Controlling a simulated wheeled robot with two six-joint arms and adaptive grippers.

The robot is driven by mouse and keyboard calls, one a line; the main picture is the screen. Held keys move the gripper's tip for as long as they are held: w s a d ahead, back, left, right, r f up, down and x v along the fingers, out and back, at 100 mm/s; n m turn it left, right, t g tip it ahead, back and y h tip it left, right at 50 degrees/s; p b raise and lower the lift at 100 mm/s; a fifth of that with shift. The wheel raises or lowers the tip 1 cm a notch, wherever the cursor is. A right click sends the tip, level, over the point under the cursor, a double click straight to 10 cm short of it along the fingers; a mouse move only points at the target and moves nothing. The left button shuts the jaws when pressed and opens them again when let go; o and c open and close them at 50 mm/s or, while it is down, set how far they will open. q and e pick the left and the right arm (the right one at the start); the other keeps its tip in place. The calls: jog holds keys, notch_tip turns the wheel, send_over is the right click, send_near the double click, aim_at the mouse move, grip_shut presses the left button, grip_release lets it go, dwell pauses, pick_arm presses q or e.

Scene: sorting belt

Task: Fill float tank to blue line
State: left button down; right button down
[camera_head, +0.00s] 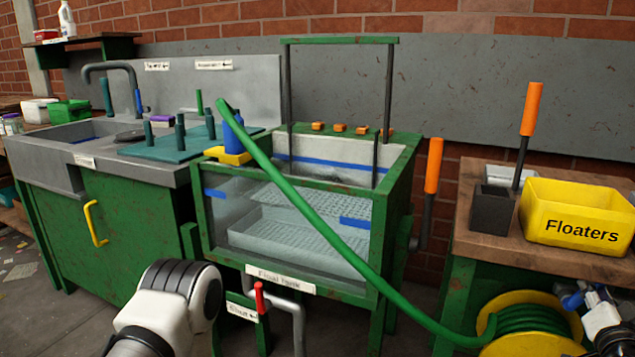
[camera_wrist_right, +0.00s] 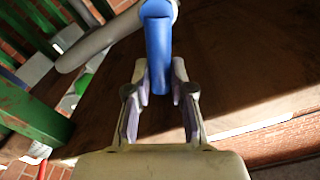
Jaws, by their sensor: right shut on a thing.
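The green float tank (camera_head: 282,272) stands in the middle of the head view, with a clear front and wire baskets inside. Blue line marks (camera_head: 355,222) show on its front and a blue stripe on its back wall. I cannot make out a water level. A green hose (camera_head: 300,200) runs from the reel to the tank's left rim, by a yellow holder (camera_head: 228,156). My right gripper (camera_head: 582,299) is beside the reel, shut on a blue handle (camera_wrist_right: 158,45) joined to a grey pipe (camera_wrist_right: 100,48). My left gripper is out of view.
A red lever (camera_head: 260,298) on a drain pipe is under the tank, near a "Shut" label. The yellow hose reel (camera_head: 490,344) is at lower right, below a wooden bench with a yellow Floaters bin (camera_head: 545,203). A sink counter (camera_head: 150,175) stands left.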

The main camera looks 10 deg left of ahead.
jog(key=n+p, duration=0.1)
jog(key=n, duration=0.1)
jog(key=a+n+p, duration=0.1)
jog(key=a+n, duration=0.1)
jog(key=n, duration=0.1)
jog(key=shift+w+a+r+n+p, duration=0.25)
jog(key=shift+w+r+n+p, duration=0.05)
jog(key=shift+p, duration=0.1)
jog(key=c, duration=0.7)
grip_release()
jog(key=shift+s, duration=0.1)
